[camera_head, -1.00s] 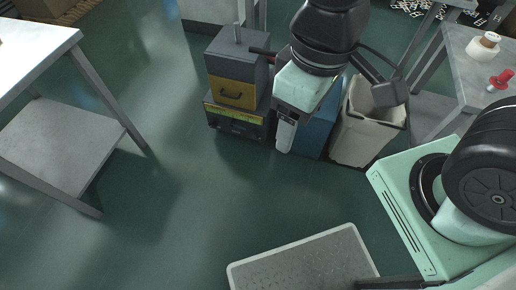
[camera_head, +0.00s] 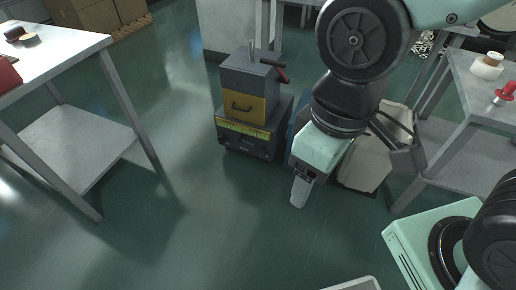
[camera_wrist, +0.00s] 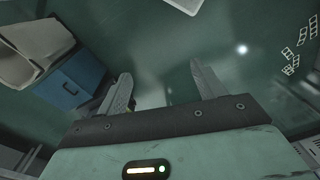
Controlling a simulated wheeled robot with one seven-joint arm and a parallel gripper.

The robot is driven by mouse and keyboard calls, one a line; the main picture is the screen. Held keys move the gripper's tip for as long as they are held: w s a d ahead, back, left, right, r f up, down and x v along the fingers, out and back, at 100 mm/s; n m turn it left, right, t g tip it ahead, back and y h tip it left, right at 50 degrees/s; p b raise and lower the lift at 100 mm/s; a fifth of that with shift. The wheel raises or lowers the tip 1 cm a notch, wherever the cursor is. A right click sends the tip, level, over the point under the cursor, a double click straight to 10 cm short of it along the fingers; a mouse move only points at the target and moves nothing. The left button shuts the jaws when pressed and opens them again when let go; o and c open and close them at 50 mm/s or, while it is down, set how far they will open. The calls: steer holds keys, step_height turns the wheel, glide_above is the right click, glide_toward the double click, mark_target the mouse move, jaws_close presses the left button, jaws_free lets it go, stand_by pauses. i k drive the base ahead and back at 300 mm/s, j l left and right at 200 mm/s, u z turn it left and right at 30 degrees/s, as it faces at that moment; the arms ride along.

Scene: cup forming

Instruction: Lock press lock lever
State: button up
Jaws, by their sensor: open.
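A stacked grey, yellow and black machine (camera_head: 250,105), which may be the press, stands on the floor left of my arm in the head view. A dark lever with a red part (camera_head: 280,74) sticks out at its upper right, and a short grey post rises from its top. Which part is the lock lever I cannot tell. My gripper (camera_head: 299,192) points down over the floor, right of and nearer than the machine, apart from it. In the wrist view my gripper (camera_wrist: 165,82) has its two fingers spread with nothing between them. The lever is not clearly seen there.
A blue box (camera_wrist: 78,85) and a pale bin (camera_wrist: 30,45) stand beside my gripper in the wrist view. A table (camera_head: 70,47) is at left, another (camera_head: 485,80) at right with a red-knobbed item (camera_head: 506,92). The floor in front of the machine is clear.

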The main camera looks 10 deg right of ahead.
mark_target(248, 143)
steer(key=i+j, duration=0.15)
steer(key=i, duration=0.3)
steer(key=i+j+z, duration=0.1)
steer(key=i, duration=0.35)
steer(key=i+j, duration=0.25)
steer(key=i, duration=0.2)
steer(key=i+j+z, duration=0.1)
steer(key=i, duration=0.3)
steer(key=j, duration=0.1)
